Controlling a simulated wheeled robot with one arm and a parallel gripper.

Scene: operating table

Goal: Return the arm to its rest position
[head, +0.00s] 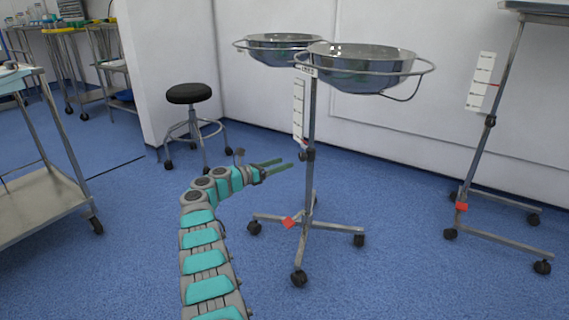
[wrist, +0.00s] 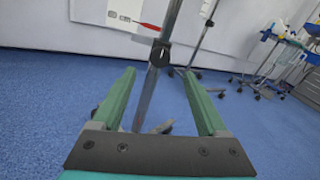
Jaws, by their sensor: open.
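My gripper (head: 275,168) is at the end of my teal and grey arm, which reaches up from the bottom of the head view and bends to the right. Its two green fingers are apart, with nothing held between them. In the wrist view the open fingers (wrist: 165,95) point towards the metal pole of the basin stand (wrist: 152,88), which appears beyond and between them. In the head view the gripper is just left of the basin stand's pole (head: 311,120). I cannot tell the exact gap between the fingertips and the pole.
The stand holds two steel basins (head: 365,70) and has a wheeled base (head: 300,228). A black stool (head: 189,94) stands behind my arm. A steel trolley (head: 40,200) is at left, and a wheeled stand (head: 500,120) at right. Blue floor (head: 130,270) is clear at lower left.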

